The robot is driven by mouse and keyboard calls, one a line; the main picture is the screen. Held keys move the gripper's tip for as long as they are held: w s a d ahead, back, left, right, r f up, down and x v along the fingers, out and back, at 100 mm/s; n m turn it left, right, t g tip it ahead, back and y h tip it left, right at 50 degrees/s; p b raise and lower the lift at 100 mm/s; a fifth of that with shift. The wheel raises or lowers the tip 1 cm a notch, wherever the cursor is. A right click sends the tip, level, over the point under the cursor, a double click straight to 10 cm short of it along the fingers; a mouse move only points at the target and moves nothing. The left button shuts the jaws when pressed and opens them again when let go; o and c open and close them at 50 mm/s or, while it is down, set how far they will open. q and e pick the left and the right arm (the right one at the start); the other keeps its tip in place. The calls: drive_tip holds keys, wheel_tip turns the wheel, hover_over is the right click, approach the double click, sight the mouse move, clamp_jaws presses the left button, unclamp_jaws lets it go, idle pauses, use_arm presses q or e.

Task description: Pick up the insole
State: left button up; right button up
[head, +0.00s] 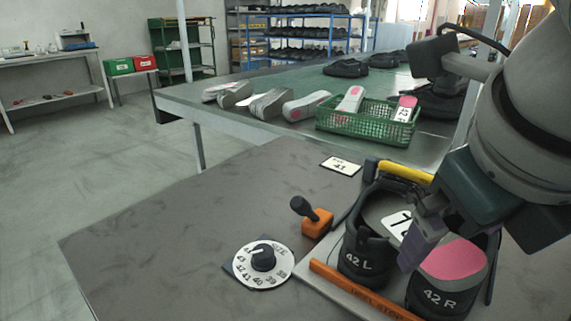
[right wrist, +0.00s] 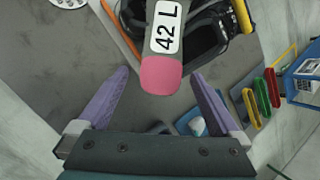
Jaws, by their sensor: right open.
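The insole (right wrist: 160,75), grey with a pink end and a white "42 L" label, is close up in the right wrist view. Its pink end lies between my spread purple fingers, with a gap on each side. In the head view, a pink end (head: 455,262) shows over the 42 R shoe (head: 437,299), and a white label (head: 396,224) shows near the 42 L shoe (head: 365,262). My right gripper (head: 412,262) is open and hides what lies between them. I cannot tell what supports the insole. My left gripper is not in view.
The shoes stand in a tray with an orange front bar (head: 355,291) and a yellow handle (head: 405,171). A size dial (head: 264,262) and a lever on an orange base (head: 317,222) sit left. A green basket (head: 368,125) with insoles stands behind.

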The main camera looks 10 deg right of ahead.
sight(448, 254)
drive_tip(key=x, duration=0.5)
drive_tip(key=shift+s+d+f, duration=0.2)
drive_tip(key=shift+d, duration=0.05)
drive_tip(key=shift+w+f+b, duration=0.2)
drive_tip(key=shift+f+b, duration=0.05)
drive_tip(key=shift+b, duration=0.05)
drive_tip(key=shift+c, duration=0.2)
drive_tip(key=c, duration=1.3)
drive_tip(key=shift+r, duration=0.15)
drive_tip(key=shift+c, duration=0.2)
